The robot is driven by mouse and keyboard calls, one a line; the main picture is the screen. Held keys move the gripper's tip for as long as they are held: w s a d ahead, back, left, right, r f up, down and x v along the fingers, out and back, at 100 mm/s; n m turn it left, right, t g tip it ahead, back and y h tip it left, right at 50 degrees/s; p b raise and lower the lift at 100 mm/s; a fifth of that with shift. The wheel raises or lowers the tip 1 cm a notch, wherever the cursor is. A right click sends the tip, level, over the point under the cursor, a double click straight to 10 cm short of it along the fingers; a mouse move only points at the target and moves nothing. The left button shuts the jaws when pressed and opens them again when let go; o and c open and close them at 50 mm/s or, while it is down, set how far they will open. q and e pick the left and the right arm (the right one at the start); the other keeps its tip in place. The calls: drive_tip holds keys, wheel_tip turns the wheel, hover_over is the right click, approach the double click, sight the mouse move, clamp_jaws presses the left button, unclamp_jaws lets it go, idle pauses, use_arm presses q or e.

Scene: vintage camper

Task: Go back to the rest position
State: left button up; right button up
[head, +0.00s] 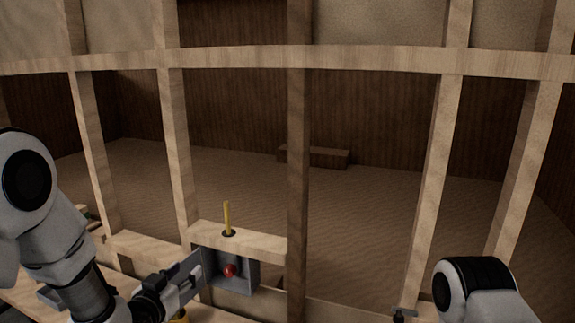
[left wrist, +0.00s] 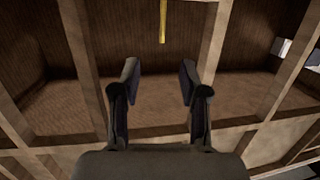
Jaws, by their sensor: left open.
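My left gripper (head: 188,275) is at the lower left of the head view, in front of a grey open box (head: 240,283) on the wooden frame. In the left wrist view the left gripper (left wrist: 160,78) is open, with its two dark fingers apart and nothing between them. My right arm shows at the lower right of the head view. A small dark part at its left, at the bottom edge, may belong to the right gripper, but its fingers cannot be made out.
A red round knob (head: 230,270) sits in the box. A yellow stick (head: 227,216) rises from the ledge above it and also shows in the left wrist view (left wrist: 163,22). Wooden posts and a crossbeam (head: 370,58) stand before me. A low wooden block (head: 328,157) lies beyond.

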use_arm(q)
drive_tip(key=s+f+g+y+b, duration=0.1)
drive_tip(key=s+f+g, duration=0.2)
drive_tip(key=s+f, duration=0.5)
drive_tip(key=s+f+n+g+b, duration=0.1)
drive_tip(key=s+f+g, duration=0.15)
drive_tip(key=f, duration=0.95)
drive_tip(key=s+f+g+y+b, duration=0.1)
drive_tip(key=s+f+g, duration=0.2)
drive_tip(key=s+f, duration=0.55)
drive_tip(key=s+a+f+g, duration=0.1)
drive_tip(key=s+f+g, duration=0.1)
drive_tip(key=s, duration=0.4)
drive_tip(key=s+a+f+n+g, duration=0.1)
drive_tip(key=s+f+g, duration=0.2)
drive_tip(key=s, duration=0.3)
drive_tip(key=s+f+g+y, duration=0.1)
drive_tip(key=s+f+g, duration=0.1)
drive_tip(key=s, duration=0.3)
drive_tip(key=shift+s+a+f+n, duration=0.3)
drive_tip(key=shift+s+a+f, duration=0.1)
drive_tip(key=shift+f, duration=0.25)
use_arm(e)
wheel_tip(320, 180, down, 3)
drive_tip(key=shift+f, duration=0.15)
use_arm(q)
drive_tip(key=shift+o, duration=0.4)
drive_tip(key=shift+w, duration=0.1)
